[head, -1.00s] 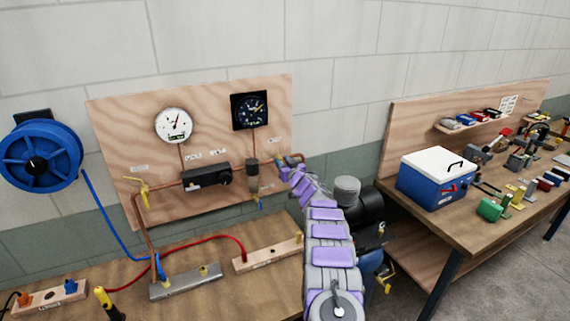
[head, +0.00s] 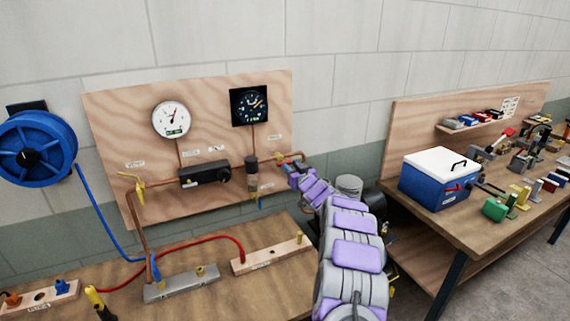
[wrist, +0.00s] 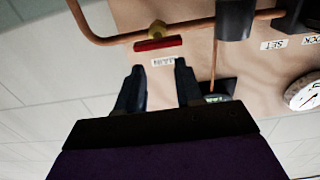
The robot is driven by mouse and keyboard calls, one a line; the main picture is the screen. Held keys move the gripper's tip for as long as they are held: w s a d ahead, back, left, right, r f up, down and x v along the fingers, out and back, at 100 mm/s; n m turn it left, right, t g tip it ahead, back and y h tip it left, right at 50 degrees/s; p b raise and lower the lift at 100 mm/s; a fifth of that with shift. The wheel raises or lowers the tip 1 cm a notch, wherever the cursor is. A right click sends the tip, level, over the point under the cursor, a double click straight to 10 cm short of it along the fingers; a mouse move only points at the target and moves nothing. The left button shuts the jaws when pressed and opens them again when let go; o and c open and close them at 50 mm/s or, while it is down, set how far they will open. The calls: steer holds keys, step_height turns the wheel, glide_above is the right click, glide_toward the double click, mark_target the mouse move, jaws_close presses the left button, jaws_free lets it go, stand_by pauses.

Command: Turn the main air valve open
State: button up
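The main air valve shows in the wrist view as a red bar handle (wrist: 158,43) with a yellow hub (wrist: 157,28) on a copper pipe. The handle lies roughly parallel to the pipe, and an upside-down label sits beside it. My gripper (wrist: 159,68) is open, its two dark fingers apart with nothing between them. The handle is just beyond the fingertips, apart from them in the picture. In the head view my gripper (head: 296,171) is at the panel's right edge, just below the valve, which is small and partly hidden there.
The wooden panel (head: 120,110) carries gauges, a black regulator (head: 205,174) and a yellow valve (head: 139,190) at left. A grey filter bowl (wrist: 235,18) is close to my gripper in the wrist view. A blue cooler (head: 436,182) stands on the right bench.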

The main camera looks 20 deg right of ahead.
steer(key=s+b, duration=0.4)
steer(key=s, duration=0.9)
steer(key=shift+s, duration=0.2)
stand_by(0.8)
steer(key=shift+d+r, duration=0.1)
steer(key=shift+r, duration=0.05)
stand_by(0.5)
steer(key=s+p, duration=0.2)
steer(key=s, duration=1.5)
steer(key=shift+s+d, duration=0.2)
steer(key=shift+d, duration=0.1)
